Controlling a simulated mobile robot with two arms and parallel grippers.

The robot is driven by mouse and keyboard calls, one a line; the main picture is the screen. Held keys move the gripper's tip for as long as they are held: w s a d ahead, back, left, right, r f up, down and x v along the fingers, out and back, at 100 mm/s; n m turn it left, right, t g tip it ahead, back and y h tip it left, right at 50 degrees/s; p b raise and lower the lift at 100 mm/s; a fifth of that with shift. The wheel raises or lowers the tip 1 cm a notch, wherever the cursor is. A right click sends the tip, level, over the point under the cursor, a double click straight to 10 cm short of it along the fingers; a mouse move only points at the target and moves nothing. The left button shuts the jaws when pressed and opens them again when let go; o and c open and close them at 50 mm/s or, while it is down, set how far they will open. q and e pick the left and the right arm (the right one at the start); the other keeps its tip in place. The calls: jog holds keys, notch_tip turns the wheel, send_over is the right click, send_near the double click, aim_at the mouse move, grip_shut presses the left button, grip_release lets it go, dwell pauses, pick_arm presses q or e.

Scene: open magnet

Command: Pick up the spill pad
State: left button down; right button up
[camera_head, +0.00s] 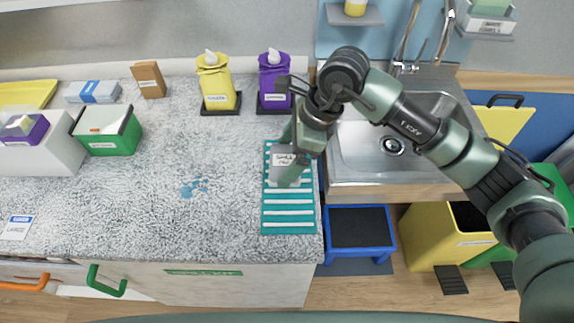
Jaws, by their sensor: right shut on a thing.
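The spill pad (281,160) is a pale grey-white piece with dark lettering, over the back part of a teal rack with white stripes (289,217) at the counter's right end. My right gripper (290,160) reaches in from the right and is shut on the spill pad. The gripper hides part of the pad. I cannot tell whether the pad touches the rack. My left gripper is not in view.
A blue spill (194,187) lies on the speckled counter (150,222). Yellow (219,87) and purple (273,82) wipe packs stand behind. A green box (107,138) is at the left, a sink (365,160) at the right. The counter's middle is mostly clear.

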aim_at(287, 160)
notch_tip(287, 160, up, 16)
jog(key=b, duration=0.3)
jog(key=shift+r, duration=0.1)
